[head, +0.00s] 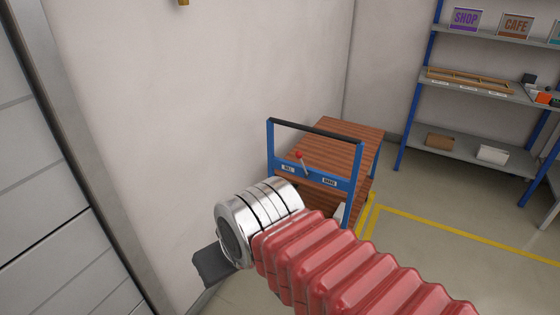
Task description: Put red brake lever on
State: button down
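The brake lever (300,157) has a red ball knob on a short grey stem. It sits on the blue crossbar of a cart's handle frame, between two small white labels, and its knob leans slightly left, toward the left label (288,169). The right label (329,182) seems to read BRAKE; the left one is too small to read surely. My gripper (213,265) shows only as a dark piece beyond the silver wrist, low and left of the lever and apart from it. Its fingers are mostly hidden, so its opening cannot be told.
The cart (340,145) has a wooden slatted deck and stands close to the wall. My red ribbed arm covers its lower front. A blue-post shelf (470,90) with signs and boxes stands at right. Yellow lines (450,222) mark clear floor. A grey slatted door (50,180) is at left.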

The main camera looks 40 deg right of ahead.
aim_at(299, 155)
jog(key=z, duration=0.05)
jog(key=i, duration=1)
jog(key=u, duration=0.05)
